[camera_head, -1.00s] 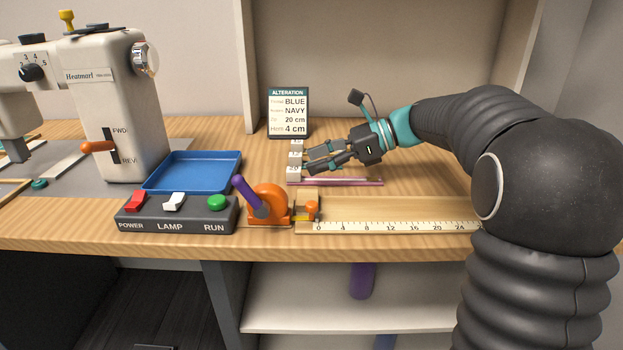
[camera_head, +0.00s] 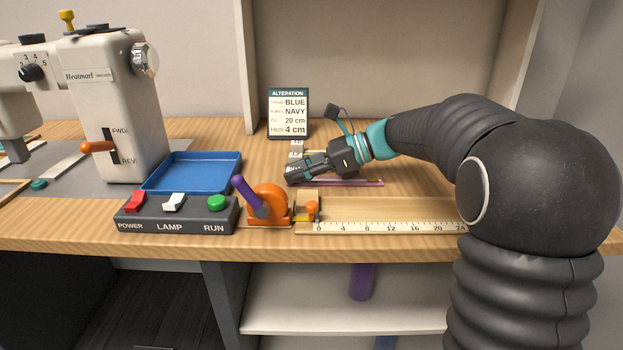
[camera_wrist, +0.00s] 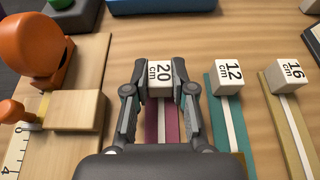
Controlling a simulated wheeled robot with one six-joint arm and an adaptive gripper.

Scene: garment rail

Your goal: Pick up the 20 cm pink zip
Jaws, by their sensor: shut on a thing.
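The 20 cm pink zip is a dark pink strip with a pale centre line; its strip (camera_wrist: 172,125) runs back between my fingers in the wrist view. Its white block (camera_wrist: 160,78), marked "20 cm", sits between my fingertips. My gripper (camera_wrist: 160,88) is shut on this block, one finger against each side. In the head view my gripper (camera_head: 293,175) is low over the table at the zip's left end. The pink strip (camera_head: 355,182) extends to the right from under it, lying at table level. The block is hidden there by my fingers.
A green 12 cm zip (camera_wrist: 228,110) and a tan 16 cm zip (camera_wrist: 290,110) lie right of the pink one in the wrist view. The orange clamp (camera_head: 268,203), ruler (camera_head: 390,227), blue tray (camera_head: 195,172) and alteration card (camera_head: 288,112) stand around.

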